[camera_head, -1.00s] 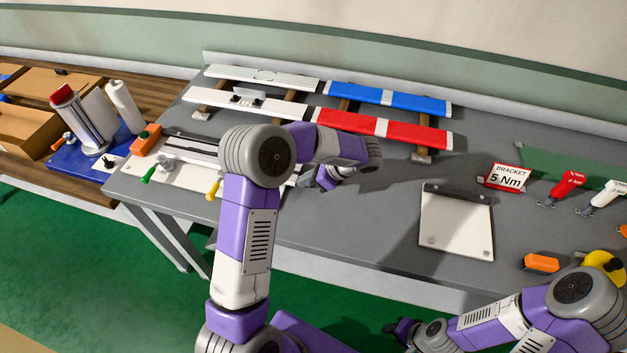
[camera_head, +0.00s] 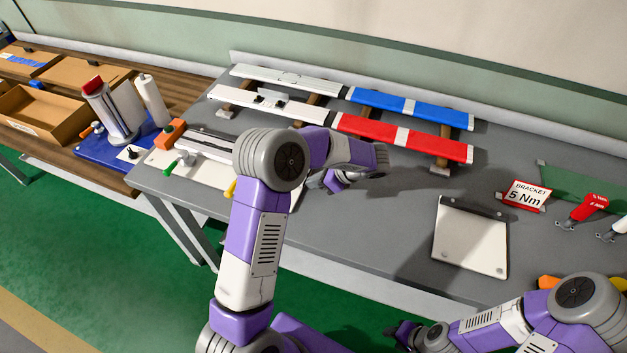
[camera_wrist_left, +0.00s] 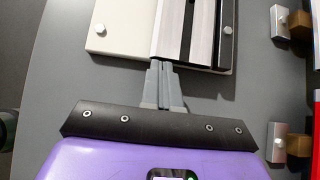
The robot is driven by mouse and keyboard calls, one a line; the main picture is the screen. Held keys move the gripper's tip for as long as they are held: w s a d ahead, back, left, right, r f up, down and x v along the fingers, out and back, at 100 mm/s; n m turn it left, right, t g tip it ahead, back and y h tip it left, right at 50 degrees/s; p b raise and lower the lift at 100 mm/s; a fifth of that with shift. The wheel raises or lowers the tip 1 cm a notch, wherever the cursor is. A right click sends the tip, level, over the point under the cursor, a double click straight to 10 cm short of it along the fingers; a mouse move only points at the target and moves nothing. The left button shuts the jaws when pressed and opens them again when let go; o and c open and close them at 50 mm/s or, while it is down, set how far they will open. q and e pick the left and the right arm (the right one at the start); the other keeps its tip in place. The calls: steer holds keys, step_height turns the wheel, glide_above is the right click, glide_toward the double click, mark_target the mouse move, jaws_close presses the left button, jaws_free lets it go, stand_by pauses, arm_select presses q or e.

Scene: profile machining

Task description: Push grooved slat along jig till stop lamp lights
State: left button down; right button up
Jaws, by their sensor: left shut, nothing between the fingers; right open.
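The grooved slat (camera_wrist_left: 172,28), silver with a dark groove, lies along the jig's white base plate (camera_wrist_left: 112,27) in the left wrist view. In the head view, the jig's plate (camera_head: 205,174) is at the left of the grey bench, and my left arm hides part of it. My left gripper (camera_wrist_left: 162,66) is shut and empty, its tips at the slat's near end; I cannot tell whether they touch. It also shows in the head view (camera_head: 334,185). My right gripper (camera_head: 394,331) is open near the bench's front. I cannot make out a lit lamp.
White, blue (camera_head: 410,107) and red (camera_head: 400,137) profiles lie behind on wooden supports. A white plate (camera_head: 470,240) and a 5 Nm sign (camera_head: 526,195) are to the right.

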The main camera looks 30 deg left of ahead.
arm_select(q)
steer(key=d, duration=0.3)
steer(key=w+d+r+p, duration=0.1)
steer(key=d, duration=0.1)
steer(key=shift+r, duration=0.1)
steer(key=w+d+r+p, duration=0.4)
steer(key=d+r+p, duration=0.15)
steer(key=p, duration=0.25)
steer(key=shift+n, duration=0.3)
steer(key=x, duration=0.9)
steer(key=shift+s+a+r, duration=0.1)
steer(key=shift+s+a, duration=0.05)
steer(key=shift+a, duration=0.3)
steer(key=shift+s+a+p, duration=0.2)
steer(key=shift+a+p, duration=0.05)
steer(key=shift+a, duration=0.75)
steer(key=shift+s+a+p, duration=0.2)
steer(key=shift+a, duration=0.85)
